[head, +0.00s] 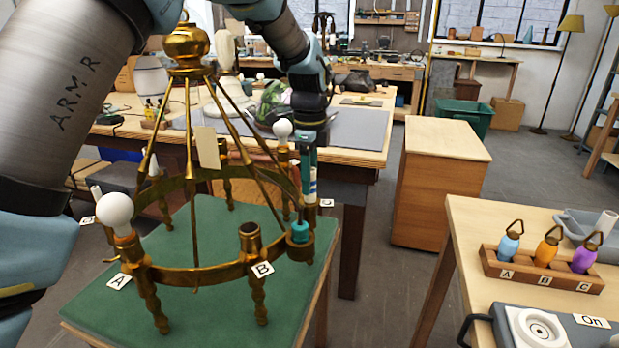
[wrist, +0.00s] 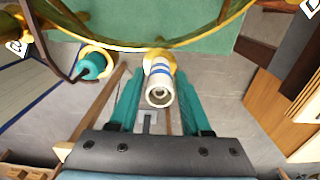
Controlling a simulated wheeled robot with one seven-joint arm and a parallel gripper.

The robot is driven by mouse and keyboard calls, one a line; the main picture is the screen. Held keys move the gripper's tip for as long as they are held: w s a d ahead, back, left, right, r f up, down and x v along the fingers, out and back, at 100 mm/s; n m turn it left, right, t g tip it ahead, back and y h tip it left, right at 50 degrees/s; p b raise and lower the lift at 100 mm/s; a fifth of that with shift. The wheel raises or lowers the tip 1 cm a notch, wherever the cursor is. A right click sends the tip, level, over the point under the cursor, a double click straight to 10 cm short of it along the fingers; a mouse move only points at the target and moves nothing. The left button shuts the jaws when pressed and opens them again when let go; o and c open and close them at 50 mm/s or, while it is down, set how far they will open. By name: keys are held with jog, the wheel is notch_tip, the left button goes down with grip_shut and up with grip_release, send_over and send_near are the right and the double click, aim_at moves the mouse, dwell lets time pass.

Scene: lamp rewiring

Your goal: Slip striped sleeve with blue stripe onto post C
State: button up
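The striped sleeve (wrist: 160,84) is a white tube with a blue stripe. It sits between the teal fingers of my gripper (wrist: 159,80), which look closed against its sides. In the head view the sleeve (head: 313,184) is upright at the right side of the brass chandelier ring (head: 205,276), partly covered by a finger. A brass part (wrist: 152,55) shows just beyond the sleeve in the wrist view. I cannot tell whether the sleeve is around it or only above it. The tag nearest the gripper (head: 327,202) is too small to read, so post C is not certain.
A teal piece (head: 300,231) sits in a brass cup beside the gripper. Post B (head: 250,240) is bare; post A carries a white bulb (head: 115,212). Another bulb (head: 283,130) stands close behind my gripper. The side table (head: 470,235) at right holds a rack of coloured bottles (head: 540,272).

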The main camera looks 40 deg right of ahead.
jog(key=shift+o, duration=1.3)
notch_tip(320, 180, up, 11)
jog(key=shift+f+b, duration=0.1)
jog(key=shift+b, duration=0.65)
jog(key=shift+s, duration=0.1)
